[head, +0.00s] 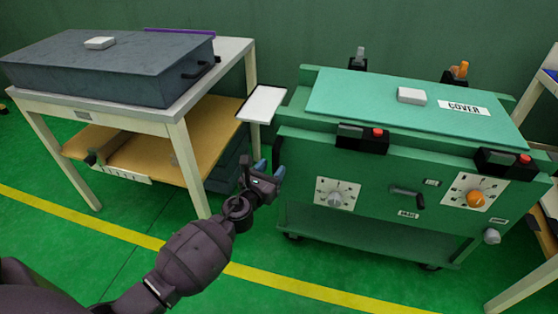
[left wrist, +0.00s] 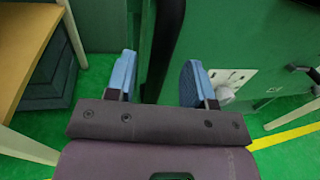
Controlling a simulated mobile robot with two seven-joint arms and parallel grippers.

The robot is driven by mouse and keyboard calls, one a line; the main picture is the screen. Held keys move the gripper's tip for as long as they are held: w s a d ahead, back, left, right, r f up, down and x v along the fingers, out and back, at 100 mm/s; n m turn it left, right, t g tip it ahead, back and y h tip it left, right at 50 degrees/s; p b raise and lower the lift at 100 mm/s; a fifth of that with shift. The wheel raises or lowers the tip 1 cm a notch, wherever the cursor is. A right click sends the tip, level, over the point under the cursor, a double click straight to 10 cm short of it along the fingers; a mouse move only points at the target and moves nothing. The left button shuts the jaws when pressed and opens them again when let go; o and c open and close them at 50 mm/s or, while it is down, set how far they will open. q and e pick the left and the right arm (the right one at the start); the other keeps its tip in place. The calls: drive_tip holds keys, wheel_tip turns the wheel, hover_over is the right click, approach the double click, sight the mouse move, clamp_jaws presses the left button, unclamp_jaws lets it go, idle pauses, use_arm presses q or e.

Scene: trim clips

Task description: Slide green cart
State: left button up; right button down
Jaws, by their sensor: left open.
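The green cart (head: 375,170) stands on wheels at the right of the head view, with a lid marked COVER on top and knobs on its front. Its green side panel also shows in the left wrist view (left wrist: 219,30). A black upright handle (head: 276,155) is at the cart's left end. My left gripper (head: 269,169) is open beside this end. In the left wrist view the handle (left wrist: 166,40) runs down between the blue fingers of my left gripper (left wrist: 158,80), with gaps on both sides; its depth relative to the fingertips is unclear. My right gripper is not in view.
A white-legged table (head: 110,115) with a dark grey case (head: 110,75) stands left of the cart. A small white tray (head: 262,104) sticks out at the cart's left end. A yellow line (head: 300,288) crosses the green floor in front. Another table edge (head: 525,285) is at far right.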

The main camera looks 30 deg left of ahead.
use_arm(q)
drive_tip(key=shift+w+a, duration=0.15)
drive_tip(key=shift+w, duration=1)
drive_tip(key=shift+w+a, duration=0.15)
drive_tip(key=shift+w, duration=1)
drive_tip(key=shift+c, duration=0.2)
clamp_jaws()
